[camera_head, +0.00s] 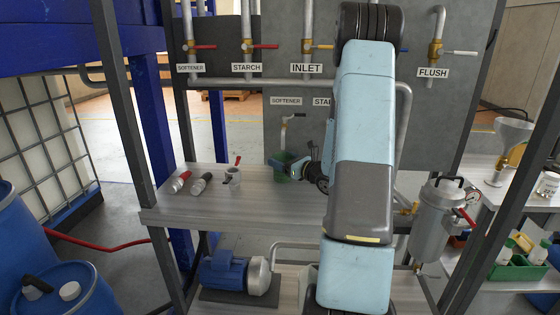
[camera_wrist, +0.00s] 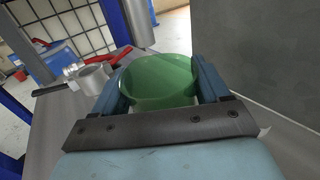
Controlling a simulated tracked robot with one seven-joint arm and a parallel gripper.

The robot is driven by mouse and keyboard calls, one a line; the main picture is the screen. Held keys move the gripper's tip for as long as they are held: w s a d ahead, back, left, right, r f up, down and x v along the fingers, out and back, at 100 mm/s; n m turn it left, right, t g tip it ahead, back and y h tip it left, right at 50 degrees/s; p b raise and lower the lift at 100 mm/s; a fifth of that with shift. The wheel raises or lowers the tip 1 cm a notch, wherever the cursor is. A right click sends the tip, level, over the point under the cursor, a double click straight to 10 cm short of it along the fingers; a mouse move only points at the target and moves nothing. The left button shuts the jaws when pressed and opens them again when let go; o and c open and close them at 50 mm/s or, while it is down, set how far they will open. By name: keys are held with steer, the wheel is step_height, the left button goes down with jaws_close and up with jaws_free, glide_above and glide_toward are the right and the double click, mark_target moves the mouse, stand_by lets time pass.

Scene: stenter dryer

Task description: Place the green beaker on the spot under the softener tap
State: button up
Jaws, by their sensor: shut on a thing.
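The green beaker (camera_head: 281,168) is at the back of the grey bench top, partly hidden by my gripper in the head view. My gripper (camera_head: 277,166) is shut on it from the right side. In the wrist view the green beaker (camera_wrist: 160,82) stands between the two blue fingers of my gripper (camera_wrist: 156,85), its open rim up. The softener tap (camera_head: 285,130), with its bent spout, is on the panel under the lower SOFTENER label (camera_head: 286,101), just above the beaker in the picture. I cannot tell whether the beaker touches the bench. The spot itself is not visible.
A grey cup-like fitting with a red handle (camera_head: 233,177) and two hose couplings (camera_head: 190,183) lie to the left on the bench (camera_head: 170,215). The back panel (camera_head: 275,150) stands close behind the beaker. A metal filter vessel (camera_head: 434,225) stands to the right of my arm.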

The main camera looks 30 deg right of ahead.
steer(key=shift+f, duration=0.45)
steer(key=o, duration=1)
steer(key=shift+o, duration=0.2)
steer(key=shift+r, duration=0.1)
